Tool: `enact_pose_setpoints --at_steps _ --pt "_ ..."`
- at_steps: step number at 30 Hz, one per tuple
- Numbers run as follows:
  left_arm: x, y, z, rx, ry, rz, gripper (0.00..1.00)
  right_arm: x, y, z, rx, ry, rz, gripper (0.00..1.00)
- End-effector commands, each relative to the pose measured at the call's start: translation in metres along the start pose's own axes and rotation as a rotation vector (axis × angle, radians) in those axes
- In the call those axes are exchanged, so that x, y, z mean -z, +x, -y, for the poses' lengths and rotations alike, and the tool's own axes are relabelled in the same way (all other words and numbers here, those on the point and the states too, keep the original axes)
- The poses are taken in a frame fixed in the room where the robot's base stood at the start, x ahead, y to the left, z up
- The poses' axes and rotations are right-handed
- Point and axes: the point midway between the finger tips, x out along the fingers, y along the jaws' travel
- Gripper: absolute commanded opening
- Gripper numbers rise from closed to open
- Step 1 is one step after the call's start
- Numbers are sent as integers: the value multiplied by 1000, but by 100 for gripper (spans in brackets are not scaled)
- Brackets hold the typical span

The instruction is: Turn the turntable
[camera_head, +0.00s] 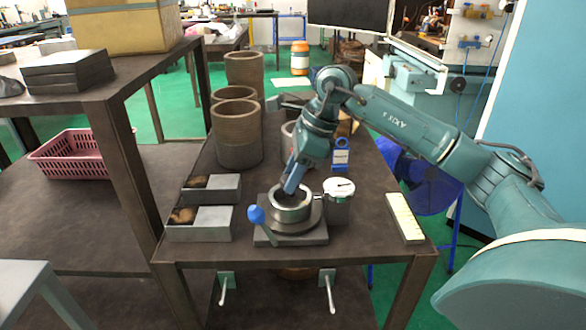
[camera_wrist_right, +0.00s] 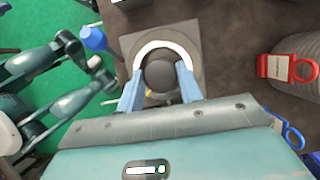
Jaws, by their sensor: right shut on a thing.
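The turntable (camera_head: 290,232) sits on a square dark plate near the front of the middle table. A pale metal ring (camera_head: 291,206) stands on it; its bright rim (camera_wrist_right: 165,47) shows in the wrist view. A lever with a blue knob (camera_head: 256,214) sticks out at its front left; the knob (camera_wrist_right: 93,38) is upper left in the wrist view. My right gripper (camera_head: 289,190) reaches down to the ring from above. My left gripper is not seen.
A pale bar (camera_head: 404,217) lies at the right edge.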

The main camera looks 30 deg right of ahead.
Motion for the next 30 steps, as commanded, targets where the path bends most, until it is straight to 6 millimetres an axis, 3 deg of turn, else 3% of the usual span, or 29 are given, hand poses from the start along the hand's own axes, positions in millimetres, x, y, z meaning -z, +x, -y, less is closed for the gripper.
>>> enact_pose_setpoints --at_steps 12,30 --pt "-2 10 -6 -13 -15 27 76 -1 -1 2 -80 -198 1 13" --pt "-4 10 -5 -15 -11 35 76 0 -1 2 -93 -232 0 13"
